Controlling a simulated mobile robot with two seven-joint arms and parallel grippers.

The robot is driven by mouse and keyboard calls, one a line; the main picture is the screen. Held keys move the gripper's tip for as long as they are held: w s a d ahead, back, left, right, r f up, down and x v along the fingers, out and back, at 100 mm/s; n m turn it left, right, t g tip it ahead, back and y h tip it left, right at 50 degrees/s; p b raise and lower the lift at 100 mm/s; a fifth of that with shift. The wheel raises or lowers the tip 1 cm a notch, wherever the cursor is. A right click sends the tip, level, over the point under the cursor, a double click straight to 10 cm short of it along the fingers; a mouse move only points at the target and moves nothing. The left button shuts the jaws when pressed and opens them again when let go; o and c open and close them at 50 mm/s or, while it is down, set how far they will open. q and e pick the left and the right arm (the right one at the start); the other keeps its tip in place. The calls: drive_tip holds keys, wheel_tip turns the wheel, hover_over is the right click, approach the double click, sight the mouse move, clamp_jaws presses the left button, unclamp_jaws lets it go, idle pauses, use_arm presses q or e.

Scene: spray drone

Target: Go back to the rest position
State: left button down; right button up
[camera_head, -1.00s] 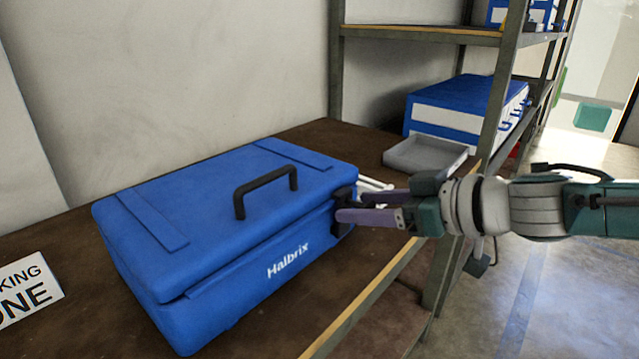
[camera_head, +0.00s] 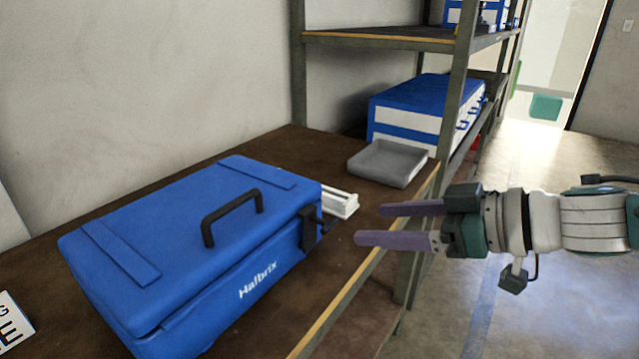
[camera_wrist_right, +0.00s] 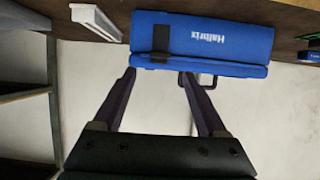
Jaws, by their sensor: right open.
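My right gripper (camera_head: 370,224) is open and empty, to the right of a closed blue Halbrix case (camera_head: 190,262) and clear of it. In the right wrist view the two fingers (camera_wrist_right: 157,82) stand apart with nothing between them, and the case (camera_wrist_right: 215,42) shows beyond them. The case lies on a brown workbench (camera_head: 385,215), with a black handle on its lid and a dark latch at its right end. My left gripper is not in view.
A grey tray (camera_head: 388,163) and a blue-and-white box (camera_head: 415,112) sit farther back by the metal shelf (camera_head: 458,95). A white object (camera_head: 340,203) lies behind the case's right end. Open floor (camera_head: 570,300) lies right.

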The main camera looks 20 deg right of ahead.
drive_tip(key=shift+s+d+r, duration=0.1)
drive_tip(key=shift+s+d, duration=0.05)
idle(0.3)
drive_tip(key=s+a+r+m+h+p, duration=0.4)
drive_tip(key=s+a+r+p, duration=0.25)
drive_tip(key=a, duration=0.25)
drive_tip(key=s+d+r+m+g+h+p, duration=0.1)
drive_tip(key=s+d+r+g+h+p, duration=0.2)
drive_tip(key=s, duration=0.7)
drive_tip(key=s+d+r+m+g+h+p, duration=0.15)
drive_tip(key=s+d+g+p, duration=0.3)
drive_tip(key=s, duration=0.55)
wheel_tip(320, 180, up, 37)
drive_tip(key=p, duration=3.6)
drive_tip(key=shift+w+a+n, duration=0.3)
drive_tip(key=shift+a+n, duration=0.15)
drive_tip(key=shift+f+t+y, duration=0.1)
drive_tip(key=shift+t+y, duration=0.15)
